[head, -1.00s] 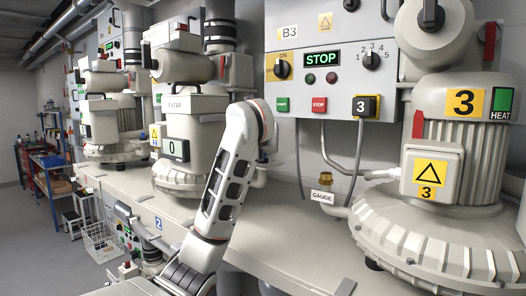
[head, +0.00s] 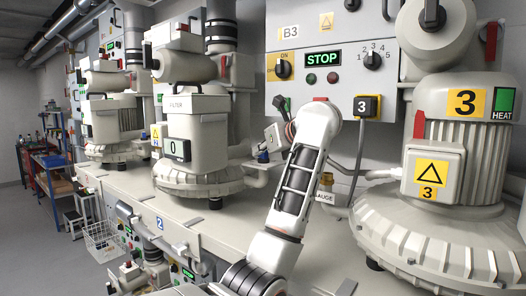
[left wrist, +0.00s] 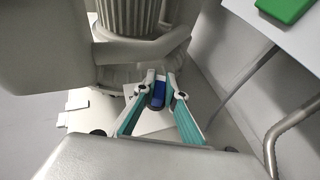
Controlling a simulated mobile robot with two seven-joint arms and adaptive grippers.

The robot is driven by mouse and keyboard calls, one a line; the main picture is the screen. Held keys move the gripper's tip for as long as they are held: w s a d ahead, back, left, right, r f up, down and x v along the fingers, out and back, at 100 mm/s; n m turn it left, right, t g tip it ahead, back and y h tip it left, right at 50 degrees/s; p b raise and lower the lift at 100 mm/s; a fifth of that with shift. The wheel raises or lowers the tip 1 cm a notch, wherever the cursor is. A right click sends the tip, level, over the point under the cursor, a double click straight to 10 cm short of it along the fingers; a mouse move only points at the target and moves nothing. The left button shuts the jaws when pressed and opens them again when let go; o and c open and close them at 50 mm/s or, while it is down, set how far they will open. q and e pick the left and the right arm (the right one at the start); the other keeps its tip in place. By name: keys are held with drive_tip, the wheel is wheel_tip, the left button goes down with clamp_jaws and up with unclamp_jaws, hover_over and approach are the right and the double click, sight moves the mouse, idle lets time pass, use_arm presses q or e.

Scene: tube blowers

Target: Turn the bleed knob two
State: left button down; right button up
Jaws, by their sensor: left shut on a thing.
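A blue knob (left wrist: 157,97) sits between the two fingers of my left gripper (left wrist: 160,84) in the left wrist view, and the gripper is shut on it. In the head view the blue knob (head: 262,157) is a small spot by the pipe at the right of the middle blower. My left arm reaches up from the bottom, and the left gripper (head: 266,148) is small and partly hidden behind the wrist. Whether the knob is turned cannot be told. My right gripper is not in view.
The blower (head: 191,140) marked 0 stands left of my arm, and the large blower (head: 445,150) marked 3 stands at the right. A control panel (head: 428,110) with a STOP display is behind the wrist.

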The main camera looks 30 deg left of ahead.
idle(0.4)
use_arm(q)
drive_tip(key=c, duration=2.1)
unclamp_jaws()
drive_tip(key=shift+v, duration=3.75)
drive_tip(key=shift+f, duration=0.1)
